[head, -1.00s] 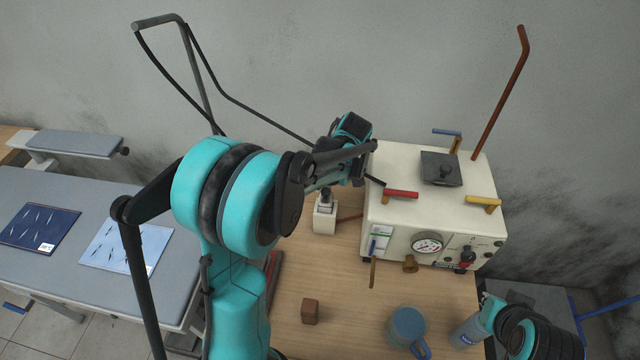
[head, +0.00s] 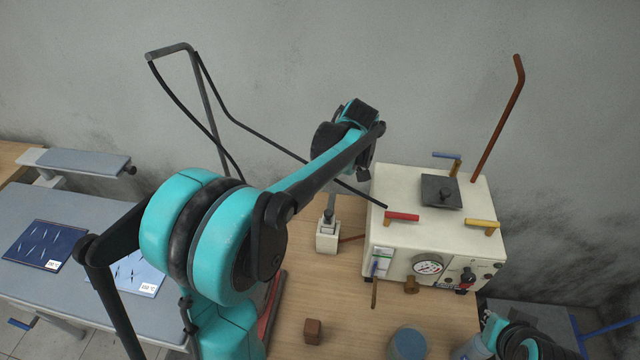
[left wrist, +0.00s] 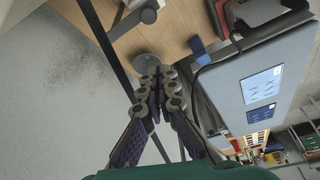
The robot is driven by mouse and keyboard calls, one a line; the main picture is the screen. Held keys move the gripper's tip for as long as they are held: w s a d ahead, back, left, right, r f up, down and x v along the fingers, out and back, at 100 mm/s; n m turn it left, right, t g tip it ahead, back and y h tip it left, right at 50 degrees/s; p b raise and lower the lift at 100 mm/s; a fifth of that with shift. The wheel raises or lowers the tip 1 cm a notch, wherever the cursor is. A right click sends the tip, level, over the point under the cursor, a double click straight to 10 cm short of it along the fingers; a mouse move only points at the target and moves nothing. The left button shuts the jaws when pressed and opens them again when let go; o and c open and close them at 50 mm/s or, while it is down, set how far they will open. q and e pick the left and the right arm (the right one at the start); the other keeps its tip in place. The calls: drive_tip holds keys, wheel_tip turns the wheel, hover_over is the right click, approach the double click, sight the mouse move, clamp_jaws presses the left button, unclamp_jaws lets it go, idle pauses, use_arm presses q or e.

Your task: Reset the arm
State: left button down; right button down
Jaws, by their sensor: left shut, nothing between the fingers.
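My left arm (head: 320,172) rises from the lower left in the head view and reaches toward the back wall, its wrist end left of the white machine (head: 393,235). The gripper itself is mostly hidden behind the arm there. In the left wrist view my left gripper (left wrist: 160,86) is shut, its purple-padded fingers converging at the tips with nothing between them. My right arm (head: 520,340) shows only partly at the lower right, and its gripper is not in view.
The machine has red (head: 402,216) and yellow (head: 482,224) handles and a gauge (head: 428,265). A small brown block (head: 313,331) and blue mug (head: 408,344) stand on the wooden table (head: 350,305). A grey bench (head: 85,210) is left. Dark hoses (head: 262,130) pass behind my arm.

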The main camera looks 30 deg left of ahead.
use_arm(q)
drive_tip(key=shift+s, duration=0.1)
idle(0.3)
drive_tip(key=s+d+f+m+t+h+b, duration=0.2)
drive_tip(key=s+d+f+m+t+b, duration=0.1)
drive_tip(key=s+m, duration=0.5)
drive_tip(key=s+d+f+m+t+h+b, duration=0.2)
drive_tip(key=s+d+f+m+t+b, duration=0.1)
drive_tip(key=s+d+f+m+b, duration=0.2)
drive_tip(key=shift+s+d+f+m+t+b, duration=0.35)
drive_tip(key=shift+s+d+m, duration=0.65)
drive_tip(key=shift+s+m, duration=1.3)
drive_tip(key=shift+s+r, duration=0.1)
